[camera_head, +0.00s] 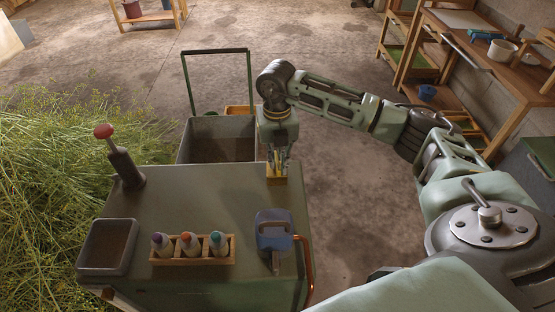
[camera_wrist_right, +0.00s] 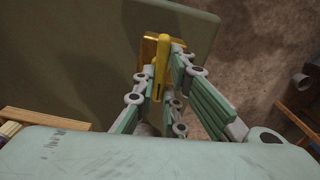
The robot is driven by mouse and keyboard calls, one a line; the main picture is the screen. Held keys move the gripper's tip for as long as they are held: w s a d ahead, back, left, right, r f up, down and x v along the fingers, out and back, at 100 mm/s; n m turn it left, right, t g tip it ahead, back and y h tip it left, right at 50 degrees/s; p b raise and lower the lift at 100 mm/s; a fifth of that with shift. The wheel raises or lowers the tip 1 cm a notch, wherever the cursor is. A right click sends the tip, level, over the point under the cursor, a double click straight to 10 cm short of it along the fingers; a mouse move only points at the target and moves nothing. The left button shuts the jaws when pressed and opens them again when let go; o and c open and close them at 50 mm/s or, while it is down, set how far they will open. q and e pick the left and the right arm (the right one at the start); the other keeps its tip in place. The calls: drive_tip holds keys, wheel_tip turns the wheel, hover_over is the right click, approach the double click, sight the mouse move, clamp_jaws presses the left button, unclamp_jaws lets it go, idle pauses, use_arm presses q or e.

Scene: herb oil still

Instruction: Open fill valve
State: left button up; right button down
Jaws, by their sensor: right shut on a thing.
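A yellow valve lever (camera_wrist_right: 162,60), which I take to be the fill valve, stands at the edge of the green cabinet top. Behind it shows a yellow-orange block or plate (camera_wrist_right: 148,47). My right gripper (camera_head: 277,166) reaches down from above at the far right corner of the cabinet. In the wrist view its fingers (camera_wrist_right: 163,88) are shut on the yellow lever, one on each side. The fingers and wrist hide part of the valve, so I cannot tell how far it is turned. My left gripper is not in view.
The green cabinet top (camera_head: 190,211) carries a black post with a red knob (camera_head: 122,160), a grey tray (camera_head: 107,247), a wooden rack (camera_head: 192,257) of several bottles and a blue device (camera_head: 273,229). A grey cart (camera_head: 214,124) stands behind. Cut herbs (camera_head: 45,170) lie left.

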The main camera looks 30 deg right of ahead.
sight(277, 162)
drive_tip(key=shift+w+r+m, duration=0.1)
drive_tip(key=shift+m, duration=0.7)
drive_tip(key=c, duration=1.8)
unclamp_jaws()
wheel_tip(277, 162, up, 12)
